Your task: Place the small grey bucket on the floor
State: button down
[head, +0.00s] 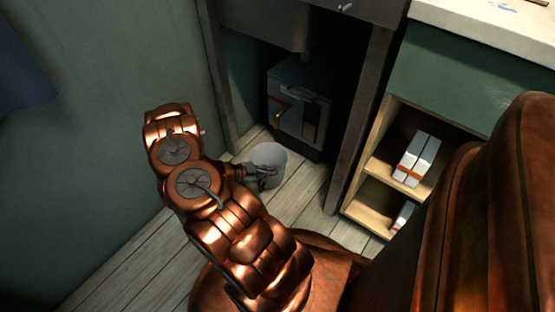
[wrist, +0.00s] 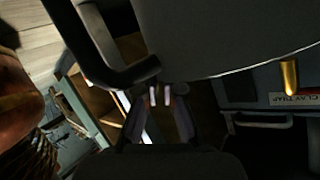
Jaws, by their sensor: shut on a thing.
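The small grey bucket (head: 278,158) is in front of the dark alcove in the head view, its opening facing up. My gripper (head: 264,174) is shut on its near side. In the wrist view the bucket (wrist: 220,35) fills the upper middle as a large dark grey shape, and my gripper's fingers (wrist: 160,100) meet just below its edge. The pale plank floor (head: 148,262) lies beneath. I cannot tell whether the bucket's base touches the floor; my gripper and arm partly hide its lower side.
A grey clay trap box (head: 300,75) with a brass pipe (head: 280,113) stands in the alcove behind the bucket. A dark post (head: 358,130) and an open shelf unit (head: 372,176) holding white packets (head: 416,158) are to the right. Bare floor shows left of my arm.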

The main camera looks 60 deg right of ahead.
aim_at(282, 157)
jog(key=d+b, duration=0.1)
jog(key=d, duration=0.2)
jog(key=d+b, duration=0.1)
jog(key=d, duration=0.3)
jog(key=w+d+f+b, duration=0.1)
jog(key=d, duration=0.3)
jog(key=shift+w+f, duration=0.1)
notch_tip(282, 157, down, 4)
jog(key=shift+r+b, duration=0.25)
jog(key=shift+b, duration=0.95)
jog(key=c, duration=1.3)
grip_release()
jog(key=shift+r, duration=0.1)
jog(key=shift+w, duration=0.1)
jog(key=p+v, duration=0.4)
jog(key=v, duration=0.8)
jog(key=shift+s, duration=0.2)
